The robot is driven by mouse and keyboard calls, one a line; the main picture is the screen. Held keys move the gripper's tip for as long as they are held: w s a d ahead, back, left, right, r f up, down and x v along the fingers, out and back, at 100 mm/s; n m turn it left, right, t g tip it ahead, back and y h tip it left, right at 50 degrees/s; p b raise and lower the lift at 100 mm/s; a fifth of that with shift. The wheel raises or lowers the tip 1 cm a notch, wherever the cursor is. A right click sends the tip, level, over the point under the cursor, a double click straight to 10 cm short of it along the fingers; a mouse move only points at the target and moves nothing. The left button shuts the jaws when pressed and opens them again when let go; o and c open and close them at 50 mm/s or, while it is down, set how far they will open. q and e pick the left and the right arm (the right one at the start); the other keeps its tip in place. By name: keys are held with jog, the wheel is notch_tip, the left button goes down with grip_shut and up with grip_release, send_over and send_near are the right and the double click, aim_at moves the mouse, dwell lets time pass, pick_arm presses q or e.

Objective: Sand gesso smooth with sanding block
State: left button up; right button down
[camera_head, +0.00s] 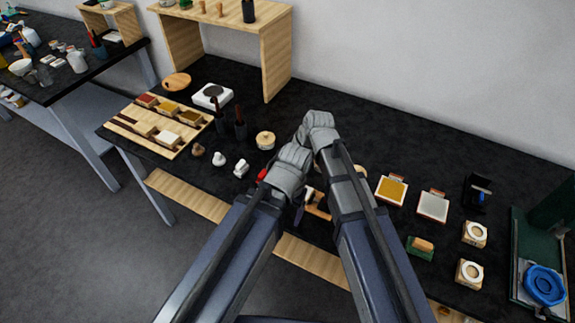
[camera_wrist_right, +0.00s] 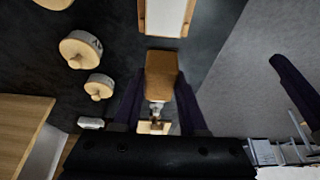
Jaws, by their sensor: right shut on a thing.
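My right gripper (camera_wrist_right: 160,96) is shut on a tan-brown block (camera_wrist_right: 161,72), which looks like the sanding block. In the right wrist view the block sits between the two dark fingers. A pale panel with a wooden border (camera_wrist_right: 166,16) lies just beyond it, apart from it in the picture; whether it is the gesso piece I cannot tell. In the head view my forearms cover most of this spot; only a bit of tan wood (camera_head: 318,207) shows between them. My left gripper is hidden behind my arms.
A gold panel (camera_head: 391,189) and a grey-white panel (camera_head: 433,206) lie right of my arms. Lidded round jars (camera_wrist_right: 80,49) stand nearby.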

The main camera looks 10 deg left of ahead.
notch_tip(320, 180, up, 3)
jog(key=p, duration=0.3)
jog(key=shift+r, duration=0.1)
dwell(0.5)
